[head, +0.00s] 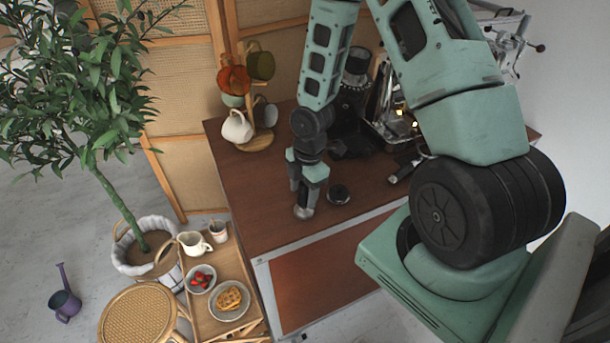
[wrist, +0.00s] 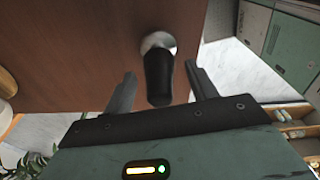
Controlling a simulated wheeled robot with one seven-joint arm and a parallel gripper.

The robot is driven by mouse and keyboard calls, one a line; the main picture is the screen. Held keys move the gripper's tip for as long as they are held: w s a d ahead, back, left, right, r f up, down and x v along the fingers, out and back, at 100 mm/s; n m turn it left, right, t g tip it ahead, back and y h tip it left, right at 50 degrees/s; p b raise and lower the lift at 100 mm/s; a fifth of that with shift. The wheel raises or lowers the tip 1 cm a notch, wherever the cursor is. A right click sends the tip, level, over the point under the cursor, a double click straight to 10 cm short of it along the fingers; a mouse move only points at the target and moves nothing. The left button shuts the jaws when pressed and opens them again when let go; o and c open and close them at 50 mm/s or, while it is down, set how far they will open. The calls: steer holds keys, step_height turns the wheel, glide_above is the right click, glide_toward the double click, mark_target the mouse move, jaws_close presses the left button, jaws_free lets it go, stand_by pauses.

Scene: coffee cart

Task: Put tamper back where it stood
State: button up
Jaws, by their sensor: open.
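The tamper (wrist: 158,80) has a black handle and a round silver base. In the wrist view its handle lies between the two spread fingers of my gripper (wrist: 161,72), with a visible gap on each side. In the head view its silver base (head: 303,212) rests on the brown counter (head: 268,217) near the front edge, and my gripper (head: 305,190) is right above and around it, hiding the handle. My gripper is open.
A small dark round item (head: 339,193) sits just right of the gripper. A grinder (head: 352,110) and an espresso machine (head: 395,105) stand behind. A mug tree (head: 257,130) with mugs is at the back left. The counter left of the gripper is clear.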

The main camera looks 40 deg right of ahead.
steer(key=r, duration=0.3)
steer(key=d+r, duration=0.1)
steer(key=r, duration=0.6)
steer(key=shift+d+r, duration=0.2)
steer(key=shift+s+r, duration=0.1)
steer(key=shift+r, duration=0.5)
steer(key=s+a+r+m+h, duration=0.1)
steer(key=s+a+r+m, duration=0.15)
steer(key=a, duration=0.35)
steer(key=s+a+r+m, duration=0.1)
steer(key=s+a+r, duration=0.1)
steer(key=a+r, duration=0.35)
steer(key=s+a+r+m, duration=0.4)
steer(key=s+a+m, duration=0.2)
steer(key=s+a, duration=0.6)
steer(key=shift+s+a, duration=0.2)
steer(key=shift+s, duration=0.35)
step_height(320, 180, down, 9)
steer(key=b, duration=0.8)
steer(key=shift+b, duration=0.35)
